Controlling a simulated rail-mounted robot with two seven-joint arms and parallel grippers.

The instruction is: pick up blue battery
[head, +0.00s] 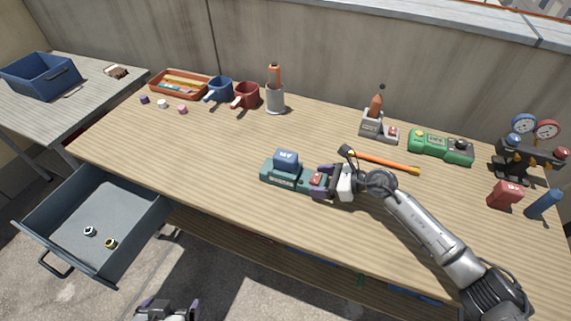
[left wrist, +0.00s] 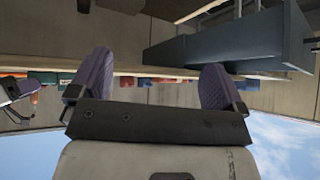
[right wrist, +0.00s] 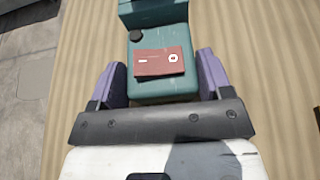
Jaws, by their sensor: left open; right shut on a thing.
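The blue battery (head: 286,158) sits in the left part of a green charger (head: 283,179) in the middle of the workbench. My right gripper (head: 325,183) is at the charger's right end and shut on it, not on the battery. My left gripper (head: 167,306) is open and empty, low at the head view's bottom edge, in front of the bench. Its open fingers (left wrist: 157,78) show in the left wrist view.
An open drawer (head: 95,220) holding two small round items juts out at left. An orange-handled tool (head: 388,162) lies behind my right arm. The bench left of the charger is clear.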

